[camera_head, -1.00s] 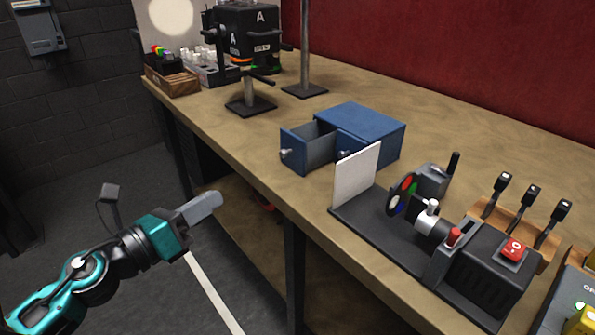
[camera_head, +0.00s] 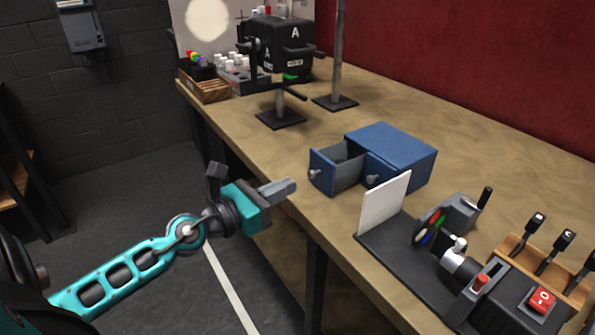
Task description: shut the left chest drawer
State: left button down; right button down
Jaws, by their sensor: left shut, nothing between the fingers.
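The blue chest (camera_head: 405,147) stands on the workbench. Its left drawer (camera_head: 337,171) is pulled out toward the bench's front edge and shows an empty-looking inside. A light round knob (camera_head: 314,174) sits on that drawer's front. The right drawer (camera_head: 381,179) looks closed, with its own knob; the white panel hides part of it. My left gripper (camera_head: 290,187) is shut and empty. In the picture its tip lies just left of the open drawer's knob, apart from it, near the bench's front edge. My right gripper is not in view.
A white upright panel (camera_head: 384,203) on a dark base stands close right of the chest, with a colored disc (camera_head: 430,228) beside it. A metal stand (camera_head: 335,98) and a black box marked A (camera_head: 287,42) are behind. The bench top (camera_head: 290,146) left of the chest is clear.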

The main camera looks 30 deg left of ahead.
aim_at(309, 175)
pick_arm(q)
jog(key=shift+p+x, duration=0.45)
jog(key=shift+x, duration=1.5)
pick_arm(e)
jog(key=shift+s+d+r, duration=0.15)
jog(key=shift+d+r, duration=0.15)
pick_arm(q)
jog(key=shift+w, duration=0.15)
